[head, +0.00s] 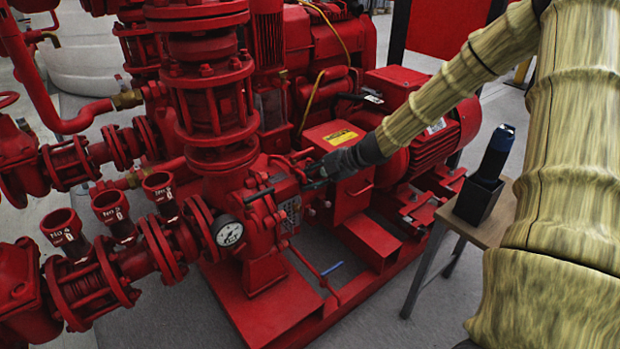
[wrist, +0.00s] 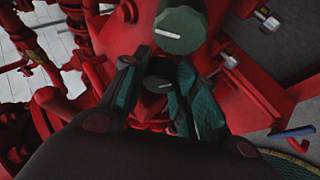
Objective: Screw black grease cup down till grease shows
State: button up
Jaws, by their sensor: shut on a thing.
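The black grease cup (wrist: 158,82) shows in the wrist view as a small round dark cap with a short white mark. My gripper (wrist: 156,76) has one finger on each side of it and is shut on it. In the head view my gripper (head: 312,177) reaches the red pump housing (head: 272,240) from the right, and the cup cannot be made out there. A larger grey-green knob (wrist: 180,28) with a white line is just beyond the black cup in the wrist view. No grease can be made out.
A red motor (head: 435,135) is to the right. A black holder (head: 477,201) with a dark upright object stands on a small table (head: 446,214). A blue strip (head: 332,268) lies near the base.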

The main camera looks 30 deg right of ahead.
jog(key=shift+s+f+m+t+p, duration=0.1)
jog(key=shift+m+t+p, duration=0.3)
jog(key=shift+m, duration=0.65)
jog(key=shift+s+m+t+p, duration=0.1)
jog(key=shift+m+t, duration=0.5)
jog(key=shift+m, duration=0.45)
jog(key=o, duration=0.7)
jog(key=shift+w, duration=0.1)
jog(key=shift+o, duration=0.2)
jog(key=v, duration=1.2)
